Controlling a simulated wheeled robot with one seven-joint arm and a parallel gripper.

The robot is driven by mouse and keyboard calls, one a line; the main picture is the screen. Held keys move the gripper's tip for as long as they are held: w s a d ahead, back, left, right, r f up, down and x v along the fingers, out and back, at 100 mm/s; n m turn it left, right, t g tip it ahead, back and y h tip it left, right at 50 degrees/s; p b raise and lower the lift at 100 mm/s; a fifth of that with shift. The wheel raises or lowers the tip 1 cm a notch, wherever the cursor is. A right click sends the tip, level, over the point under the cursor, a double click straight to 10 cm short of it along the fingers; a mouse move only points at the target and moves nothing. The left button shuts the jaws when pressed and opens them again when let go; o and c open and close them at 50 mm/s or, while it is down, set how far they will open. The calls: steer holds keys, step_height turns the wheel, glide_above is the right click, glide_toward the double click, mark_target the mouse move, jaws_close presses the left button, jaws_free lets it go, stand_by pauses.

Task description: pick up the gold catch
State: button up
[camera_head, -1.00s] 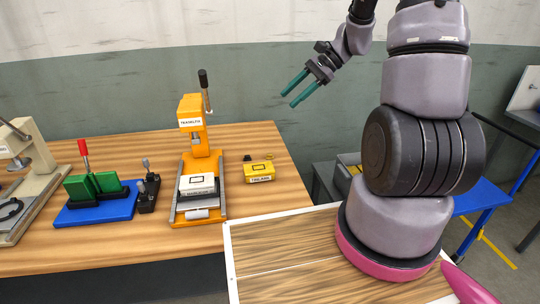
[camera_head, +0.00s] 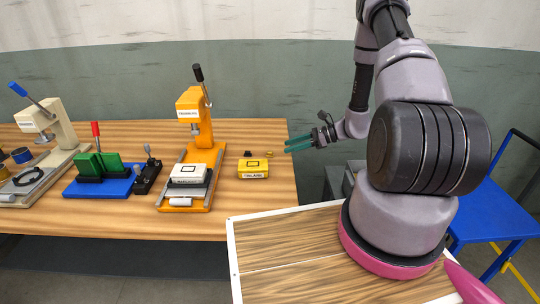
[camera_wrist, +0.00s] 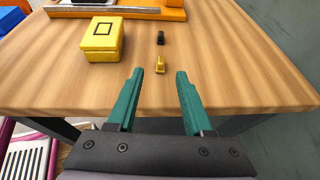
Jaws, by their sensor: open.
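The gold catch (camera_wrist: 160,64) is a small, shiny piece lying on the wooden table. In the wrist view it sits just beyond the gap between my fingertips. My gripper (camera_wrist: 160,73) is open and empty, with two teal fingers apart. In the head view my gripper (camera_head: 287,146) is near the table's right edge, right of the catch and pointing left. Its exact height above the table is hard to tell.
A yellow box (camera_wrist: 101,40) stands left of the catch, and a small black piece (camera_wrist: 160,37) lies beyond it. An orange press (camera_head: 200,135) stands further left, then a blue base (camera_head: 98,187) with green blocks. Bare table surrounds the catch on the right.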

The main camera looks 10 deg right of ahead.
mark_target(271, 152)
steer(key=shift+x, duration=3.6)
steer(key=shift+d+f, duration=0.1)
jaws_close()
